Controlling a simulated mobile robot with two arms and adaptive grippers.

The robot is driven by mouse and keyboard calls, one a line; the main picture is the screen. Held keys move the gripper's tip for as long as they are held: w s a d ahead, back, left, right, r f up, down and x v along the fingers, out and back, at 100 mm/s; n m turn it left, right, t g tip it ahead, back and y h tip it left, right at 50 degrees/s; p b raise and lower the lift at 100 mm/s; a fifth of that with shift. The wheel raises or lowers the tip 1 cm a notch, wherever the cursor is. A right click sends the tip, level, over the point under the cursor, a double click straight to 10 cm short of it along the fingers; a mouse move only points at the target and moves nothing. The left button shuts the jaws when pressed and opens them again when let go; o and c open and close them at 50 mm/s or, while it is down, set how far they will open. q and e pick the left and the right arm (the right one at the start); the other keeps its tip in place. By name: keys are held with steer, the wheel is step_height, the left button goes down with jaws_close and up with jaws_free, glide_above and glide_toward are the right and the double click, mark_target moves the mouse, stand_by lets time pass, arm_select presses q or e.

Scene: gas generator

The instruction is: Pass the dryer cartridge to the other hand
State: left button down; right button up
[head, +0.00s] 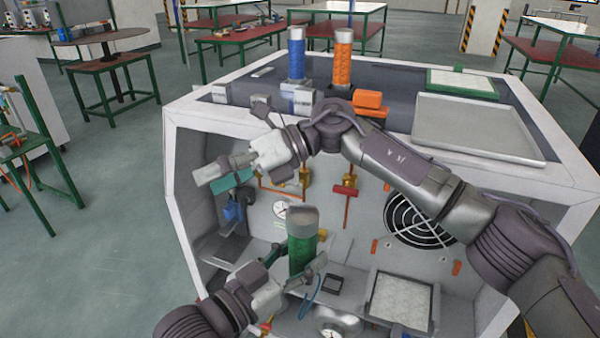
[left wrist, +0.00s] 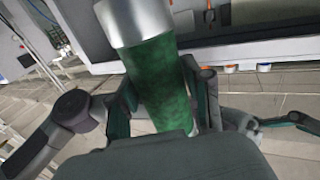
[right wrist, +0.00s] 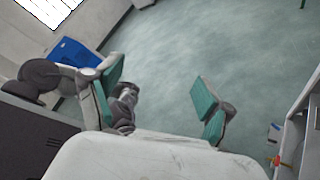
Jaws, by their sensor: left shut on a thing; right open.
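The dryer cartridge (head: 303,245) is a green cylinder with a grey cap, held nearly upright in front of the open generator cabinet. My left gripper (head: 298,272) is shut on its lower part. In the left wrist view, the green body (left wrist: 158,85) sits between the two fingers, with the silver cap at the top; its lower end is hidden by the gripper. My right gripper (head: 222,178) is above and to the left of the cartridge, apart from it, pointing left. In the right wrist view, its teal-padded fingers (right wrist: 157,80) are spread with nothing between them.
The generator cabinet (head: 182,225) has pipes, a fan grille (head: 418,220) and a white panel (head: 400,300) inside. On its top stand a blue cartridge (head: 297,60), an orange cartridge (head: 343,62) and a grey tray (head: 480,130). Open floor lies to the left.

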arm_select(q)
steer(key=shift+r, duration=0.1)
arm_select(e)
steer(key=s+d+r+n+h, duration=0.1)
steer(key=s+n+h, duration=0.1)
steer(key=s+h, duration=0.1)
arm_select(q)
steer(key=shift+s, duration=0.1)
arm_select(e)
steer(key=n+t+h, duration=0.4)
steer(key=t+h, duration=0.2)
steer(key=h, duration=0.4)
glide_toward(300, 238)
steer(key=shift+w+a+f, duration=0.1)
steer(key=shift+w+f, duration=0.1)
steer(key=shift+w, duration=0.35)
steer(key=shift+w+a+f, duration=0.1)
steer(key=shift+w+f, duration=0.1)
steer(key=shift+w, duration=0.3)
step_height(300, 238, down, 12)
steer(key=shift+r, duration=0.1)
steer(key=c, duration=1.4)
arm_select(q)
steer(key=shift+c, duration=2)
jaws_free()
